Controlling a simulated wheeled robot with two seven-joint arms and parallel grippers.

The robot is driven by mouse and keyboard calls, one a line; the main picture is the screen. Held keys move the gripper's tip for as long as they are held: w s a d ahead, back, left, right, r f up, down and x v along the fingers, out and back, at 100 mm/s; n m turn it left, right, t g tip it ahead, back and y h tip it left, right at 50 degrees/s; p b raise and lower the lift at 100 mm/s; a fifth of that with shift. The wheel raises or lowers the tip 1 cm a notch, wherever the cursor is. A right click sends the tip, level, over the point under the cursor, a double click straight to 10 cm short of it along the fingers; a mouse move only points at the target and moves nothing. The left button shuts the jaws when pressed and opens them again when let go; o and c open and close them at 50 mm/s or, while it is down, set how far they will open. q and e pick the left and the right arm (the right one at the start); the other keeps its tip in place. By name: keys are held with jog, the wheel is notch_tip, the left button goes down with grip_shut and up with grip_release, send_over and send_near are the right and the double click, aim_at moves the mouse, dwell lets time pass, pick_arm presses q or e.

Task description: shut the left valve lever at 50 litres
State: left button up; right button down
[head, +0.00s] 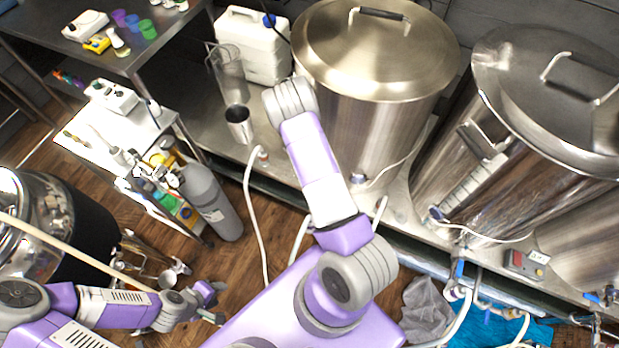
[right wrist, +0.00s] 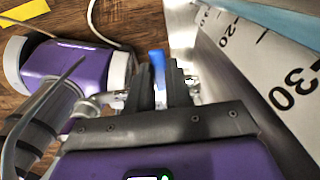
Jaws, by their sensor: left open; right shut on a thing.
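In the right wrist view, my right gripper (right wrist: 160,90) is shut on a blue valve lever (right wrist: 157,62), and the lever's tip shows between the dark fingers. A metal valve fitting (right wrist: 108,98) shows beside the fingers. To the right is a pale scale strip (right wrist: 285,85) with the marks 20 and 30; no liquid level can be read. In the head view the right gripper is hidden. My left gripper (head: 212,301) is open and empty at the lower left, away from the vessels. Large steel vessels stand at the back, including a lidded one (head: 410,125) in the middle.
Another lidded vessel (head: 540,170) stands to the right. A grey gas cylinder (head: 208,195) and a white cart (head: 110,130) stand at left. A steel pot (head: 90,225) is near the left arm. White hoses (head: 253,215) hang to the floor. A grey cloth (head: 427,308) lies below the bench.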

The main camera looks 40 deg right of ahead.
dwell(0.3)
jog(key=c, duration=1)
grip_release()
jog(key=shift+c, duration=0.2)
jog(key=shift+r, duration=0.15)
notch_tip(320, 180, up, 7)
jog(key=shift+r+p, duration=0.2)
jog(key=shift+p, duration=1.05)
jog(key=shift+s+f, duration=0.1)
